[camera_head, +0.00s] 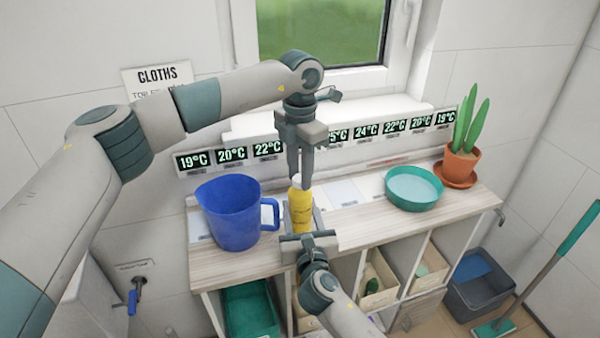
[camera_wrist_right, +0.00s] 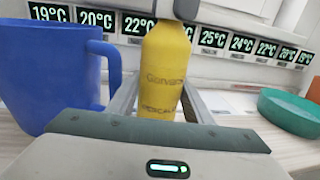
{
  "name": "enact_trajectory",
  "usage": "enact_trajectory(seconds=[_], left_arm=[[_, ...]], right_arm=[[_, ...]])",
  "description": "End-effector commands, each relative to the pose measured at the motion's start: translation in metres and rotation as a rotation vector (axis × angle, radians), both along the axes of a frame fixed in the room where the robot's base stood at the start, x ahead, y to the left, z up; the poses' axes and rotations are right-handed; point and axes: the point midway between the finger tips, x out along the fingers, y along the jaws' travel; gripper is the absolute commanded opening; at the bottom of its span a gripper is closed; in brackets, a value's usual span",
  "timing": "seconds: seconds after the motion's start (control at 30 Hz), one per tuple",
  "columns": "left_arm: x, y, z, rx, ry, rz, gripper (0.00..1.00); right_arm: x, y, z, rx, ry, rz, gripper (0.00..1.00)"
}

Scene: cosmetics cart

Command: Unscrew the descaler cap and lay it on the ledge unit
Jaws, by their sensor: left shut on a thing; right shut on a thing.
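The descaler is a yellow bottle (camera_head: 301,212) with printed text, upright on the ledge unit (camera_head: 345,222); it also shows in the right wrist view (camera_wrist_right: 163,75). My right gripper (camera_head: 305,225) comes from the front and is shut on the bottle's body. In the right wrist view the cap (camera_wrist_right: 186,9) shows at the upper edge. My left gripper (camera_head: 299,172) points down from above and is shut on the cap. I cannot tell whether the cap is still threaded on the bottle.
A blue jug (camera_head: 230,212) stands close to the left of the bottle. A teal bowl (camera_head: 414,188) and a potted plant (camera_head: 461,165) stand to the right. Temperature displays (camera_head: 366,131) line the back.

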Motion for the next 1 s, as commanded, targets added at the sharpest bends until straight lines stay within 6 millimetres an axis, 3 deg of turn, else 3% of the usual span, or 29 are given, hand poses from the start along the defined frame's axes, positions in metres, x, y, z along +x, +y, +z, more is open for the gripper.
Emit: enact_trajectory(seconds=[0.7,0.83,1.0], left_arm=[[0.0006,-0.0006,0.0012,-0.002,-0.002,1.090,0.00],[0.0007,-0.0006,0.0013,-0.002,-0.002,1.219,0.00],[0.0007,-0.0005,0.0012,-0.002,-0.002,1.216,0.00]], right_arm=[[-0.0005,0.0008,-0.0004,-0.001,0.000,0.002,0.00],[-0.0006,0.0008,-0.0004,-0.001,0.000,0.002,0.00],[-0.0005,0.0007,-0.0004,-0.001,0.000,0.002,0.00]])
